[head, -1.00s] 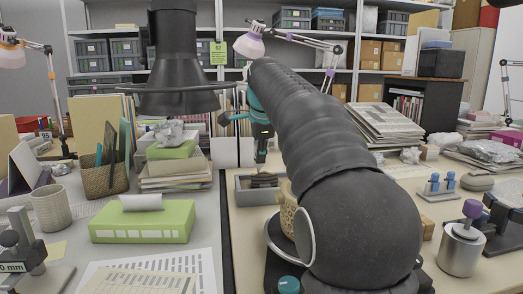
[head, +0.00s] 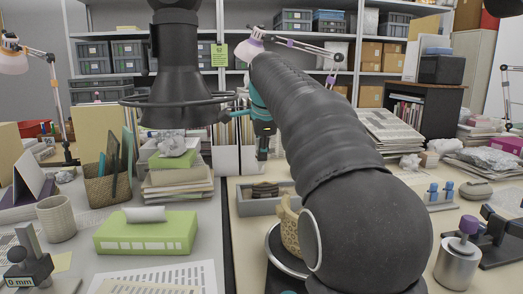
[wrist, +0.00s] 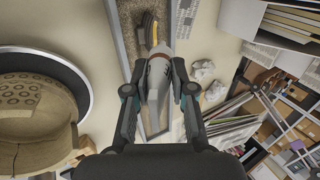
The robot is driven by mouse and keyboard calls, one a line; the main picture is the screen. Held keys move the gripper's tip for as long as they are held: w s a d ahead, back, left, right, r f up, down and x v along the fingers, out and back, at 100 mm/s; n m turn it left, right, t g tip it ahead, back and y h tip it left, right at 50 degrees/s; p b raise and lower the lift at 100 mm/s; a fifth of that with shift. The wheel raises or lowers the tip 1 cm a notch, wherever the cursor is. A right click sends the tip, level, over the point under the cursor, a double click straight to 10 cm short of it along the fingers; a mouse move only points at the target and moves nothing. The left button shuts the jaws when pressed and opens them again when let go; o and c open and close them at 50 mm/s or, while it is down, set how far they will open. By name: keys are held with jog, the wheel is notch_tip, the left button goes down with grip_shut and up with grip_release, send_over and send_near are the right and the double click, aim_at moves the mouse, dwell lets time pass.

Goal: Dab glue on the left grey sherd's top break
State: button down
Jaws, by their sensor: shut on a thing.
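My gripper (wrist: 160,82) is shut on a pale grey tapered thing with an orange-brown end (wrist: 158,69), which looks like a glue tube. It is over the sand tray (wrist: 127,28). Past the tip lies a dark piece with a yellow edge (wrist: 151,30); I cannot tell whether they touch. In the head view my gripper (head: 263,153) hangs just above the grey tray (head: 247,208), which holds dark brown pieces (head: 265,190). I cannot clearly make out the left grey sherd or its top break.
A tan patterned vessel (head: 289,228) stands on a round stand, close left of my gripper in the wrist view (wrist: 38,105). A green box (head: 146,236) lies at left. A metal pot with a purple knob (head: 459,262) stands at right. Crumpled paper (wrist: 204,72) lies beside the tray.

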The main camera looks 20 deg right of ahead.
jog(key=shift+s+a+r+p, duration=0.1)
jog(key=shift+s+r+p, duration=0.1)
jog(key=shift+r, duration=0.7)
jog(key=shift+s+r+p, duration=0.1)
jog(key=shift+s+r, duration=0.1)
jog(key=shift+r, duration=0.65)
